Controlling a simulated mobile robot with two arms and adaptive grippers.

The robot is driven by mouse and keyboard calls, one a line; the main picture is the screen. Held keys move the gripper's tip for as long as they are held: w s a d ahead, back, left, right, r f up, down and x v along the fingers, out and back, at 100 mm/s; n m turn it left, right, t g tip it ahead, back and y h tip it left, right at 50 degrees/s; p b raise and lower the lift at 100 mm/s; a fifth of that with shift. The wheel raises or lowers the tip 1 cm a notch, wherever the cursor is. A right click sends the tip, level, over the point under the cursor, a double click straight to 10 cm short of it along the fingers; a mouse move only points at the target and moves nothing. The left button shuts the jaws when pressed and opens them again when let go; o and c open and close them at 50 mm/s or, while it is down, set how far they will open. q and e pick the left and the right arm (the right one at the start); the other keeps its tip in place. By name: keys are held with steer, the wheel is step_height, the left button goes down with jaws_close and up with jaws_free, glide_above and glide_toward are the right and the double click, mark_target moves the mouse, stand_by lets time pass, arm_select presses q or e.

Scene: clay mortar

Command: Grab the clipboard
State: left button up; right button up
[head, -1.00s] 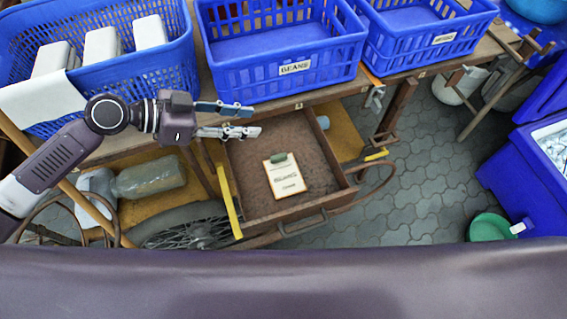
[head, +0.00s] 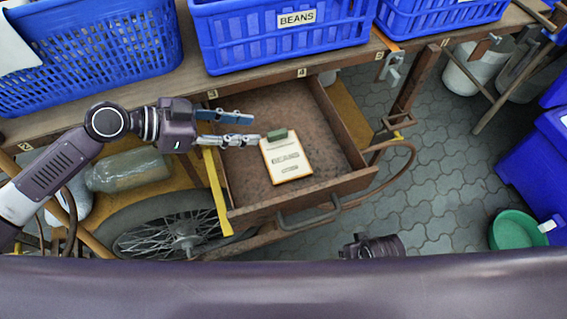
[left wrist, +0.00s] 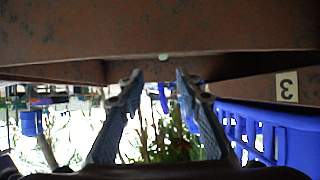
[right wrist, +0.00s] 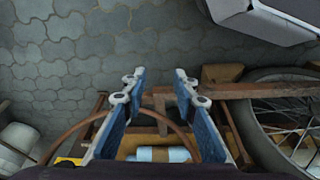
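The clipboard (head: 286,162) is a small cream board with dark print and a green clip at its top edge. My right gripper (right wrist: 157,82) is open and empty over the paving and cart parts.
Blue crates, one labelled BEANS (head: 285,40), stand on the wooden bench above the drawer. The drawer's front wall and handle (head: 308,218) face me. A spoked wheel (head: 180,235) is at lower left. Paved floor (head: 445,185) is free to the right, beside a green basin (head: 515,230).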

mark_target(274, 133)
arm_select(q)
steer(key=shift+f, duration=0.45)
steer(key=shift+d+f, duration=0.15)
steer(key=shift+d, duration=0.15)
steer(key=x, duration=0.7)
steer(key=shift+w+a+f, duration=0.2)
steer(key=shift+w+f, duration=0.1)
steer(key=shift+w, duration=0.05)
arm_select(e)
steer(key=shift+w+r, duration=0.15)
steer(key=shift+r, duration=0.75)
arm_select(q)
jaws_close()
